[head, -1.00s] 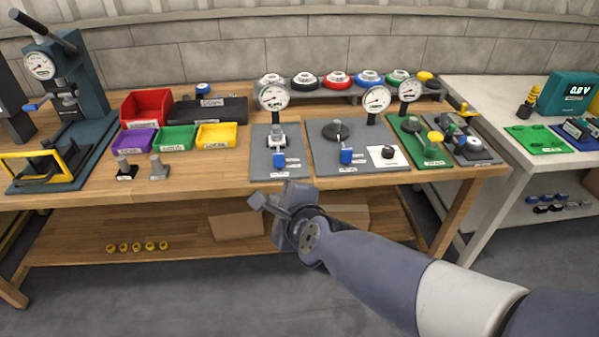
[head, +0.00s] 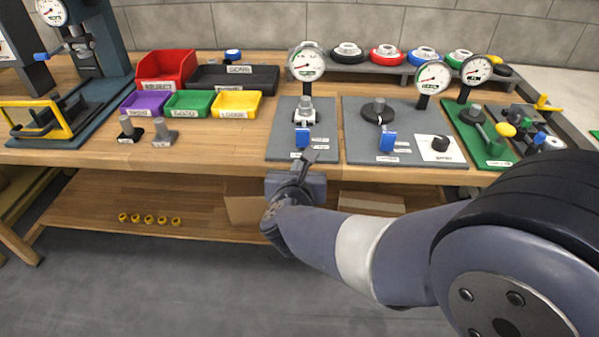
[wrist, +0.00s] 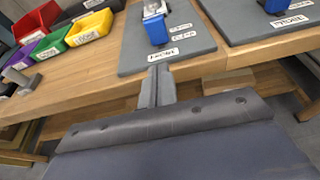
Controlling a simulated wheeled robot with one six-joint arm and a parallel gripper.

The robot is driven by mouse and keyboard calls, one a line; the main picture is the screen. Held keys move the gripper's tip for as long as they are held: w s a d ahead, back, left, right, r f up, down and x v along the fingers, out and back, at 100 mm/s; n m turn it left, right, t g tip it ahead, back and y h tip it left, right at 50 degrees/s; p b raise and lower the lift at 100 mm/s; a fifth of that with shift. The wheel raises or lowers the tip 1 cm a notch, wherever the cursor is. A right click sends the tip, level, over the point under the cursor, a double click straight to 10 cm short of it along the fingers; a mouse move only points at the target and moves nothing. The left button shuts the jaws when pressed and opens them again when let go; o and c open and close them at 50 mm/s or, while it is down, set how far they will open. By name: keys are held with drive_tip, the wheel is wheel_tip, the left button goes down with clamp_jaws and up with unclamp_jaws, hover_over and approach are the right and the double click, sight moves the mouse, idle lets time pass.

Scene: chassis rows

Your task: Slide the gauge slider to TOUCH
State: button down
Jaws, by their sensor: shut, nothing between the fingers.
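My gripper (head: 308,157) is shut and empty at the front edge of this plate, apart from the handle. It also shows in the wrist view (wrist: 157,72).
A second grey plate (head: 357,150) with another blue handle (head: 388,140) and gauge (head: 433,77) lies to the right. Coloured bins, including a yellow bin (head: 237,104), stand left. A lower shelf (head: 120,195) is under the bench. Bare wood (head: 225,140) lies left of the plate.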

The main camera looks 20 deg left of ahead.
sight(302, 138)
drive_tip(key=x, duration=0.7)
drive_tip(key=shift+w+a+r, duration=0.1)
drive_tip(key=shift+w+r, duration=0.15)
drive_tip(key=shift+w, duration=0.2)
drive_tip(key=shift+w+a, duration=0.2)
drive_tip(key=shift+w, duration=0.5)
drive_tip(key=x, duration=0.3)
drive_tip(key=shift+w+r, duration=0.15)
drive_tip(key=shift+r, duration=0.2)
drive_tip(key=shift+w+a+r, duration=0.1)
drive_tip(key=shift+w+r, duration=0.05)
drive_tip(key=shift+r, duration=0.05)
drive_tip(key=shift+b, duration=0.3)
